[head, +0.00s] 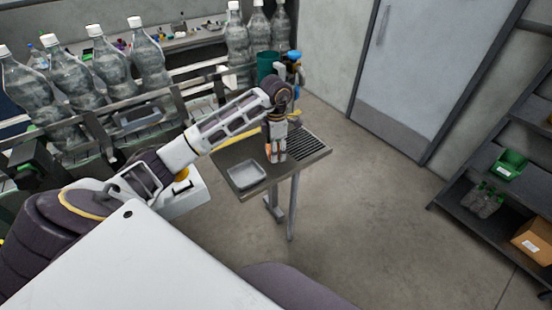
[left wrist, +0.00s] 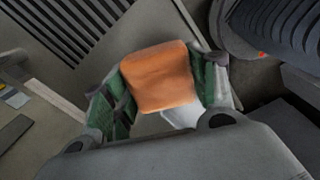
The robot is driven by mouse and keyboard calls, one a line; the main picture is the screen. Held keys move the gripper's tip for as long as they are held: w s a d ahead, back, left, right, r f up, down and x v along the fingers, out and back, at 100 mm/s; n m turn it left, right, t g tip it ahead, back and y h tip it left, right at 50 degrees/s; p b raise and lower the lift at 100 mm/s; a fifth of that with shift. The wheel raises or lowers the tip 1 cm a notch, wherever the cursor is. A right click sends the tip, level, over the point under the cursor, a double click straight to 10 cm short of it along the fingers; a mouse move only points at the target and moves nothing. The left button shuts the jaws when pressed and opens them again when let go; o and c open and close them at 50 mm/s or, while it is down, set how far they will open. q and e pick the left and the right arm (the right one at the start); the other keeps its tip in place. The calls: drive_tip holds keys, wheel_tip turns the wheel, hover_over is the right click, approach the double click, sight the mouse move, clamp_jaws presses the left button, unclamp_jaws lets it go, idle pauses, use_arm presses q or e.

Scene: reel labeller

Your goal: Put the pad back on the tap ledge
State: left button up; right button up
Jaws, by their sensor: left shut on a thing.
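The orange pad (left wrist: 158,76) is between the two green-lined fingers of my left gripper (left wrist: 165,88) in the left wrist view. The gripper is shut on it. In the head view my left gripper (head: 275,152) points down over the small dark table with a slotted grate (head: 305,142), and the pad is mostly hidden there. I take this table to be the tap ledge. I cannot tell whether the pad touches it. The grate also shows in the left wrist view (left wrist: 62,35), beside the pad. My right gripper is not in view.
A grey tray (head: 246,175) sits on the table's near left part. A blue-topped tap-like fixture (head: 294,60) and a dark green container (head: 268,64) stand behind. Large bottles (head: 108,60) line a conveyor at left. A shelf (head: 480,202) stands at right; the floor between is clear.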

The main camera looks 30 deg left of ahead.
sight(276, 165)
use_arm(q)
drive_tip(key=shift+f, duration=0.65)
drive_tip(key=shift+f, duration=0.1)
drive_tip(key=shift+f+p, duration=0.4)
drive_tip(key=shift+f, duration=1.3)
drive_tip(key=shift+f, duration=0.15)
drive_tip(key=o, duration=1.1)
drive_tip(key=shift+c, duration=0.2)
